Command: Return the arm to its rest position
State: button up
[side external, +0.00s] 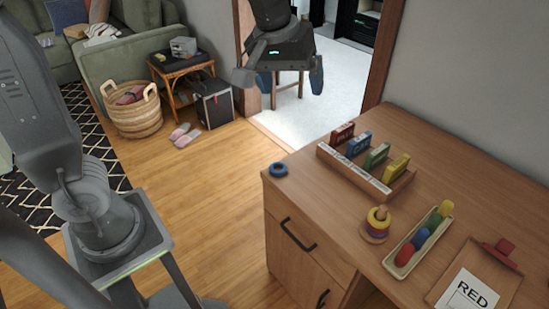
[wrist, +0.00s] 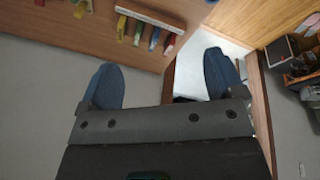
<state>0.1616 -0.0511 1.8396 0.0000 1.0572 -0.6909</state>
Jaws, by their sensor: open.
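My gripper (side external: 291,82) is at the top middle of the side external view, in the air beyond the wooden desk (side external: 480,178), with nothing near its fingers. In the wrist view my gripper (wrist: 162,66) shows two blue fingertips spread wide apart with nothing between them. My forearm is raised, and its upper part runs out of the top of the side external view.
A wicker basket (side external: 137,117) and side table stand on the floor behind.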

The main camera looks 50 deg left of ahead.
jog(key=s+a+f+m+t, duration=0.1)
jog(key=s+a+f+m, duration=0.1)
jog(key=s, duration=0.6)
jog(key=s+a+f+m+t, duration=0.1)
jog(key=s+a+m, duration=0.3)
jog(key=s, duration=0.4)
jog(key=shift+s+f+y, duration=0.25)
jog(key=shift+f+y, duration=0.05)
jog(key=shift+f, duration=0.35)
